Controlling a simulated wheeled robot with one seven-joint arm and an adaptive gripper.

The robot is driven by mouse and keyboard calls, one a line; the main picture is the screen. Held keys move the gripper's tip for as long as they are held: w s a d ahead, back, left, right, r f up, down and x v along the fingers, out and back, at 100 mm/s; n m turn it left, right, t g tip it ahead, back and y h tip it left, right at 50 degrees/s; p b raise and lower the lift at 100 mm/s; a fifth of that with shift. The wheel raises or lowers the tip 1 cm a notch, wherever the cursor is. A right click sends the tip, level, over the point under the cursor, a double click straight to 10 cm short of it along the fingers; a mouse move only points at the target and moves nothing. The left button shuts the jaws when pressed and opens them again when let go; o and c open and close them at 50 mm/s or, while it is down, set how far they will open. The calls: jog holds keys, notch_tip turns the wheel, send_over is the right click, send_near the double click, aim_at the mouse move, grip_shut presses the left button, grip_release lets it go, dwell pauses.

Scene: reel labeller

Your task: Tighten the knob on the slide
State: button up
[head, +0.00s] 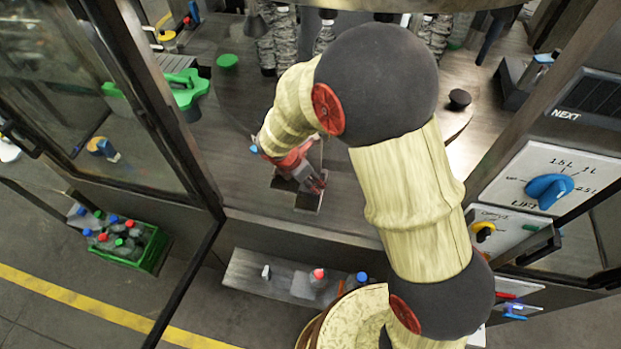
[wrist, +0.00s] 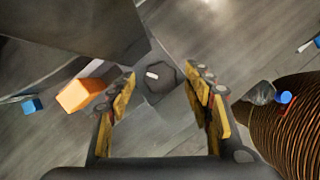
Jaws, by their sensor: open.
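In the wrist view a dark, many-sided knob (wrist: 160,76) with a short white mark on top lies between and beyond my fingertips. It appears to sit on a dark grey slide or bracket (wrist: 146,52). My gripper (wrist: 165,88) is open, with one yellow-padded finger on each side of the knob in the picture. I see no contact with it. In the head view my gripper (head: 316,184) points down over a small dark bracket (head: 307,201) near the front of the machine deck; the knob cannot be made out there.
An orange block (wrist: 80,95) shows left of my fingers in the wrist view, and a ribbed brown coil (wrist: 295,125) on the right. In the head view a green clamp-like part (head: 187,88) stands left, a black knob (head: 459,97) right, and a control panel (head: 545,185) far right.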

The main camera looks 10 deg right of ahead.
jog(key=shift+w+d+f, duration=0.1)
jog(key=shift+f, duration=0.1)
jog(key=shift+c, duration=0.6)
jog(key=c, duration=1)
